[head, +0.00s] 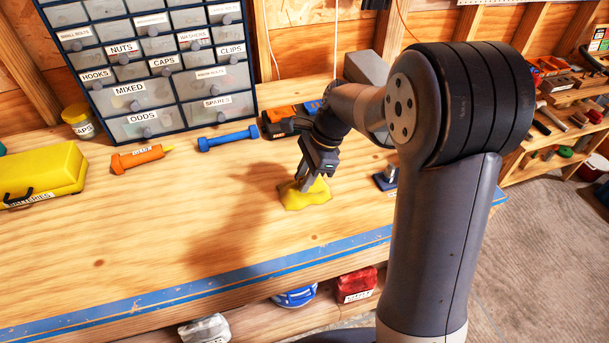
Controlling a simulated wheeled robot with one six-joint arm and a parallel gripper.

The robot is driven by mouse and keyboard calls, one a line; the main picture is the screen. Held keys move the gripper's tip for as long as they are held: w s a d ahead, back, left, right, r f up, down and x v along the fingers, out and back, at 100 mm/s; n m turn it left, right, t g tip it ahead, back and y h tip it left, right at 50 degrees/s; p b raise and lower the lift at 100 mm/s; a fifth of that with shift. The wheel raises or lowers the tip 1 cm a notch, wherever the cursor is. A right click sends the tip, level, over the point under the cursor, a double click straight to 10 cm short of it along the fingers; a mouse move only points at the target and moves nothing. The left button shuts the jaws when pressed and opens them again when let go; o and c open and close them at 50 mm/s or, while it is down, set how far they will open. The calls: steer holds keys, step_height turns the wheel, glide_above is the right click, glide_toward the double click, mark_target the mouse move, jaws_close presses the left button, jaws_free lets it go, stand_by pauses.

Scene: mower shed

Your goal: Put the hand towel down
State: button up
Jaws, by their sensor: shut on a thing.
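The hand towel (308,197) is a small yellow cloth, bunched into a peak with its lower part spread at the workbench surface (190,235). My gripper (305,184) points down over it and is shut on the top of the cloth. The towel's lower edge looks level with the bench top; I cannot tell whether its full weight rests there. The fingertips are partly hidden in the folds.
A blue dumbbell-shaped tool (228,138), an orange tube (141,158) and a yellow case (42,176) lie to the left. A labelled drawer cabinet (150,65) stands behind. Bare bench lies left and front, up to the blue front edge (200,302).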

steer(key=shift+f, duration=0.15)
steer(key=o, duration=1)
steer(key=shift+c, duration=0.2)
steer(key=v, duration=1.2)
